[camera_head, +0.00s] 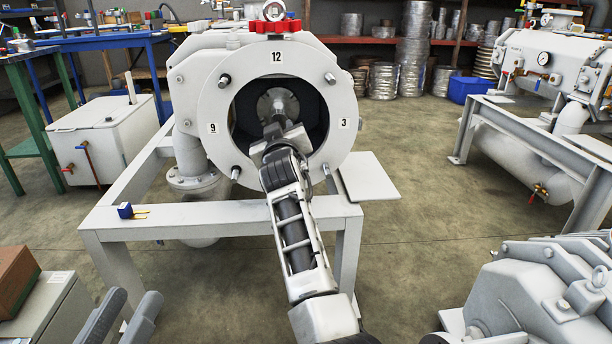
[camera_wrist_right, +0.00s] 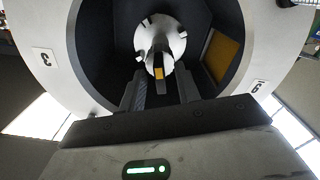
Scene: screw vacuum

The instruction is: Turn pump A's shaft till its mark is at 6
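Pump A (camera_head: 200,85) is the white pump with 12, 3 and 9 labels around its round front opening; the 6 position is hidden behind my right arm. Its metal shaft (camera_head: 279,104) sits inside the opening, and also shows in the right wrist view (camera_wrist_right: 162,38). A small yellow patch (camera_wrist_right: 158,73) shows at the shaft's near end; I cannot tell its clock position surely. My right gripper (camera_wrist_right: 163,90) reaches into the opening, its fingers apart on either side of the shaft's end. My left gripper (camera_head: 125,318) is open and empty at the lower left.
A white frame (camera_head: 220,214) carries the pump, with a small blue-and-yellow item (camera_head: 128,211) on its beam. A grey machine (camera_head: 535,295) is at the lower right. A cabinet (camera_head: 45,310) stands at the lower left.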

